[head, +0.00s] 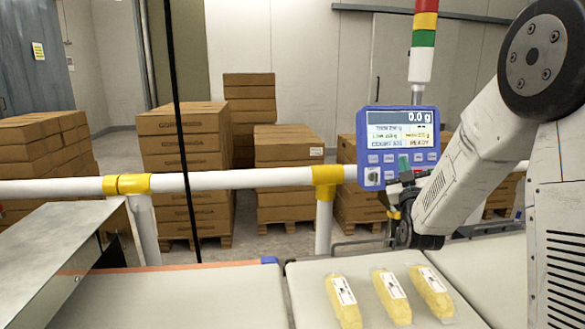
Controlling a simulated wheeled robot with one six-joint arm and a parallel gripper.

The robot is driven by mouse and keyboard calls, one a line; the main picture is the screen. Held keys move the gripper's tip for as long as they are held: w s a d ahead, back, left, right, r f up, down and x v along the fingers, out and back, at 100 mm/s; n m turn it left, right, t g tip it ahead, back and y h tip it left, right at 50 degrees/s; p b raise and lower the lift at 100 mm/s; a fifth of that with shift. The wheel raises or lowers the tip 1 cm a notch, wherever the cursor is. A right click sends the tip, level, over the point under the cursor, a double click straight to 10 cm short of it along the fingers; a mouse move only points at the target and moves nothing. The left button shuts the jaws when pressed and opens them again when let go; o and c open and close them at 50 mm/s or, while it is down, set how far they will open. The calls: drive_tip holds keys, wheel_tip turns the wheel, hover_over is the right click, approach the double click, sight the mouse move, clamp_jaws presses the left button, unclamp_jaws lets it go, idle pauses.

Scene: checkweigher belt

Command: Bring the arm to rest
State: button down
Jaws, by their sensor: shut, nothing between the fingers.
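My arm comes in from the right and bends down toward the belt. My gripper (398,190) is small and dark in the picture, in front of the lower part of the blue weigher display (397,130). It is shut and empty, above the far edge of the belt and apart from the packs. The display reads 0.0 g. Three yellow wrapped packs with white labels, a left one (346,312), a middle one (397,309) and a right one (436,304), lie side by side on the pale weighing belt (308,287).
Another belt section (220,295) on the left is bare. A metal cover (50,250) stands at the far left. A white rail with yellow joints (230,180) runs behind the belts. A signal tower (424,40) rises behind the display. Carton stacks (185,150) stand beyond the rail.

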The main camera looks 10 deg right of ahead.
wheel_tip(320, 180, down, 12)
drive_tip(key=m+g+y, duration=0.1)
drive_tip(key=g+y, duration=0.2)
drive_tip(key=g, duration=0.4)
drive_tip(key=s+a+f+m+g+y, duration=0.1)
drive_tip(key=s+a+f+g, duration=0.4)
drive_tip(key=s, duration=0.3)
drive_tip(key=s+a+r+g, duration=0.3)
drive_tip(key=s, duration=0.8)
drive_tip(key=s+a+r+g+y, duration=0.1)
drive_tip(key=s+a+r+g, duration=0.2)
drive_tip(key=s, duration=0.8)
drive_tip(key=s+a+r+g+y, duration=0.1)
drive_tip(key=s+a+r+g, duration=0.2)
drive_tip(key=s, duration=0.9)
drive_tip(key=shift+r, duration=0.9)
